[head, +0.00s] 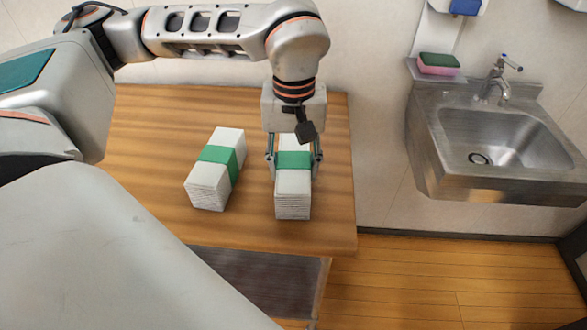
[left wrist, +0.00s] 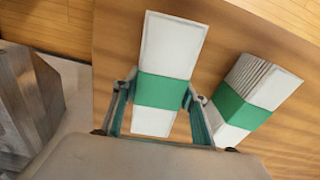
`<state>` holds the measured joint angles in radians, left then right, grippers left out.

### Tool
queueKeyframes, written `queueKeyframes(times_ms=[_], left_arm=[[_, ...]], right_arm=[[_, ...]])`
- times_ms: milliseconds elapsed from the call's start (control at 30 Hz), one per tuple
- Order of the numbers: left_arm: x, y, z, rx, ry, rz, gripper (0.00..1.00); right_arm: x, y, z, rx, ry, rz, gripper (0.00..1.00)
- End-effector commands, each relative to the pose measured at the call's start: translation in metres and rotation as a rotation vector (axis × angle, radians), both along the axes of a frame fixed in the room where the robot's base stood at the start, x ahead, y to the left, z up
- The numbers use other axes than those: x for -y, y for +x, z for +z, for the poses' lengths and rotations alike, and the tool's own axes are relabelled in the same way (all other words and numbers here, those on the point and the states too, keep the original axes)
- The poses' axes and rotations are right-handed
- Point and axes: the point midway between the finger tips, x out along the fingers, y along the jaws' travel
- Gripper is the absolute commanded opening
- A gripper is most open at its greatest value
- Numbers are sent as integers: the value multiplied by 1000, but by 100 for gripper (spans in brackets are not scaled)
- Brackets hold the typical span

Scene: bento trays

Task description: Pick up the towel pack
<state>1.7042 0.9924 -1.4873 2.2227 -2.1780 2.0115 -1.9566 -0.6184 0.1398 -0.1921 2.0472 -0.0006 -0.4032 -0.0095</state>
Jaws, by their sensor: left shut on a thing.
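Two white towel packs, each with a green band, are on the wooden table (head: 150,140). My left gripper (head: 294,160) points down and is shut on the right-hand towel pack (head: 292,205), with one finger on each side at its green band. In the left wrist view this pack (left wrist: 172,45) lies between the two fingers (left wrist: 160,98). The other towel pack (head: 208,188) stands apart to the left in the head view, and it also shows at the right of the left wrist view (left wrist: 262,82). I cannot tell whether the held pack touches the table. My right gripper is not in view.
A metal sink (head: 500,140) with a tap (head: 498,75) is on the wall to the right. A green and pink sponge (head: 438,63) sits at its corner. The table's right edge is close to the held pack. The table's back left is clear.

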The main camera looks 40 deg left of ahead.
Motion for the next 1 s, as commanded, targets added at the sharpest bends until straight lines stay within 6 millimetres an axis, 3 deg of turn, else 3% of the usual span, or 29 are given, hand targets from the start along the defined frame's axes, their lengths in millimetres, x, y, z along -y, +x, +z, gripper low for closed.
queueKeyframes(times_ms=[167,400,600,800,1000], left_arm=[[0,2,33,10,-2,2,18],[0,1,99,12,0,2,18],[0,0,149,9,-1,2,18],[0,0,179,6,0,0,18],[0,0,190,1,0,1,18]], right_arm=[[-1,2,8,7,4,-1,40],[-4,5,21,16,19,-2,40],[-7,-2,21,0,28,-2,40],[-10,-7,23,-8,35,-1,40],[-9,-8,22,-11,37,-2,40]])
